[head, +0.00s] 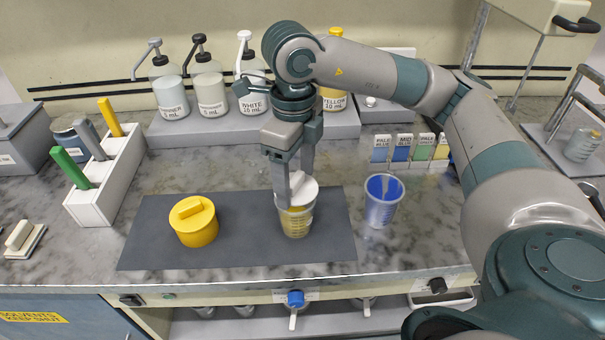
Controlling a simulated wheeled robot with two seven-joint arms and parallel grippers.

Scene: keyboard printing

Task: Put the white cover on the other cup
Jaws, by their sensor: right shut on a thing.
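A clear cup with yellow contents (296,222) stands upright on the dark mat, right of its middle. The white cover (304,194) is on or just over that cup's rim; I cannot tell whether it is fully seated. My right gripper (296,172) points down from above and is shut on the white cover, hiding part of it. A cup with blue contents (382,212) stands uncovered on the counter to the right of the mat. A yellow cup with a yellow lid (196,230) stands on the mat to the left. My left gripper is out of view.
The dark mat (150,255) lies near the counter's front edge. Behind stand pump bottles on a grey step (185,129). A white rack (100,200) with coloured handles is at left, colour cards (400,150) at back right.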

